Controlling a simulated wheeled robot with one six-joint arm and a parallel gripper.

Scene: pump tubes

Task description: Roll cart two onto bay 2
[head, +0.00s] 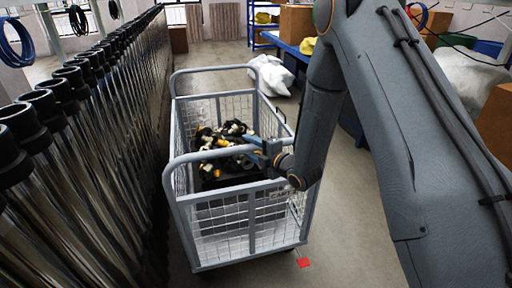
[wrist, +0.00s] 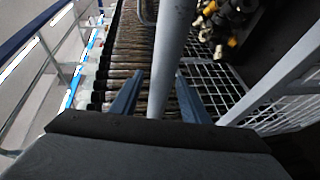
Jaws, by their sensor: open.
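A grey wire-mesh cart (head: 222,215) stands on the floor left of my arm. It holds a heap of black, yellow and white parts (head: 225,140). A plate on its near end reads "CART", with the rest hidden or too small to read. My gripper (head: 262,152) is at the right part of the cart's near handle rail. In the wrist view the open fingers (wrist: 157,92) stand on either side of a grey cart rail (wrist: 168,65); contact cannot be told. A small red floor mark (head: 304,262) lies by the cart's near right corner. No bay 2 label is readable.
A long row of black-capped metal tubes (head: 75,130) runs close along the cart's left side. White bags (head: 270,75) lie on the floor beyond the cart. A blue table (head: 290,47) stands behind at right. Some floor right of the cart is clear.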

